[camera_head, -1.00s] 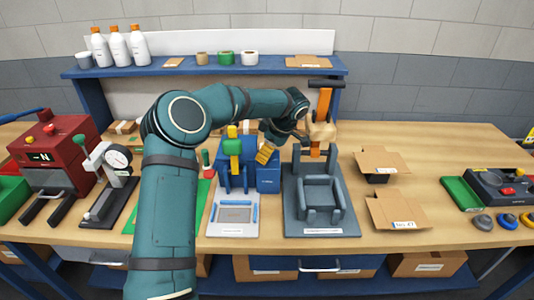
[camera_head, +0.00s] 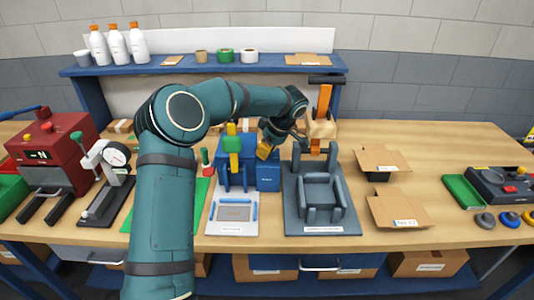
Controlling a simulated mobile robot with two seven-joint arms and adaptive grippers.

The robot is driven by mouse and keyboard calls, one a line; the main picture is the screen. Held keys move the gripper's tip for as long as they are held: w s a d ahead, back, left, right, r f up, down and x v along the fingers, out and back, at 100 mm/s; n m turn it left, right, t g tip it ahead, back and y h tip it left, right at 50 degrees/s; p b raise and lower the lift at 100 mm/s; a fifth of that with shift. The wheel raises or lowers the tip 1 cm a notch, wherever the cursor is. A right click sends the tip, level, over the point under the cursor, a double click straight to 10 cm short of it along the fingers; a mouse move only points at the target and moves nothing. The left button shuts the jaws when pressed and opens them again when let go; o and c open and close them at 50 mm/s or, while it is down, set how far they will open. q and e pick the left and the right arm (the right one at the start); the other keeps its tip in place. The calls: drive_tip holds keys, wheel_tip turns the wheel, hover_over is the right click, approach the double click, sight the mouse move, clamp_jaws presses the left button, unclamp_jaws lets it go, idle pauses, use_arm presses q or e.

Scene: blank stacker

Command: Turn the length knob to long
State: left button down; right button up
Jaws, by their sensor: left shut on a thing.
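The blue machine (camera_head: 268,178) stands mid-table, with a yellow upright and a green block (camera_head: 232,144) on its left part. A small yellow piece (camera_head: 264,150), which may be the length knob, shows at the top of its right part. My left gripper (camera_head: 268,143) reaches down from behind and is shut at this yellow piece. The fingers are small and partly hidden, and any knob marking is too small to read. My right gripper is not in view.
A grey press (camera_head: 320,207) with an orange upright stands just right of the blue machine. A red machine (camera_head: 50,150) and a dial gauge stand (camera_head: 108,185) are at left. Open cardboard boxes (camera_head: 399,207) lie at right. Bare table shows beyond them.

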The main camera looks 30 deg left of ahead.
use_arm(q)
drive_tip(key=shift+s+f+m+t+b, duration=0.15)
drive_tip(key=shift+m+t+b, duration=0.25)
drive_tip(key=shift+m+b, duration=0.45)
drive_tip(key=shift+a+m, duration=0.1)
drive_tip(key=shift+m, duration=0.55)
drive_tip(key=c, duration=0.7)
unclamp_jaws()
drive_tip(key=v, duration=1.2)
drive_tip(key=shift+s, duration=0.1)
